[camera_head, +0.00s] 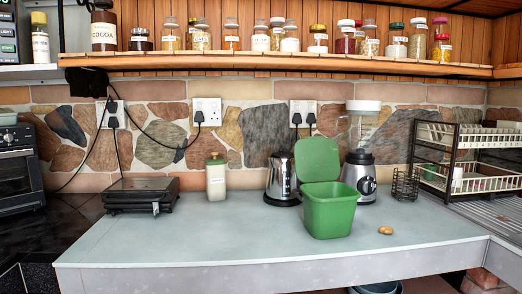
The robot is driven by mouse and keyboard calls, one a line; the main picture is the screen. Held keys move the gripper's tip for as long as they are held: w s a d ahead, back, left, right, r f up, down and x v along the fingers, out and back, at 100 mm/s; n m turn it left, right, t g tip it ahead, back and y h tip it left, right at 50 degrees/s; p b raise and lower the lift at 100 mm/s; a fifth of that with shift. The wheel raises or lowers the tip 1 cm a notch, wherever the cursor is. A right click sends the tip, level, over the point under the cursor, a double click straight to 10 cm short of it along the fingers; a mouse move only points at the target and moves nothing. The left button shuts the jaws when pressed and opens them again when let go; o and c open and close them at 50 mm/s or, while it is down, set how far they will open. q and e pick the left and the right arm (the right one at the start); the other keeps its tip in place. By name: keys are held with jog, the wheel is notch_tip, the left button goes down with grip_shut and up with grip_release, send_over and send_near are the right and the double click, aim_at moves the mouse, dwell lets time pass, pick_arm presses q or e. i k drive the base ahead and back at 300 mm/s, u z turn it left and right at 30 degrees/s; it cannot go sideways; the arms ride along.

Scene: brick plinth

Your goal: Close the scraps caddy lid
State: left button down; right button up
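The scraps caddy is a green bin (331,211) standing upright on the pale grey counter, right of the middle. Its green lid (317,160) is raised, standing up at the back of the bin. The bin's mouth is open at the top, and little of its inside shows. Neither of my grippers is in the head view.
A steel kettle (283,178) stands behind the bin to the left, and a blender (360,174) behind it to the right. A small brown item (385,230) lies right of the bin. The counter (240,232) is clear in front and left. A dish rack (470,160) stands at right.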

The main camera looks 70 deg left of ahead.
aim_at(316, 158)
jog(key=k, duration=0.4)
jog(key=u, duration=0.9)
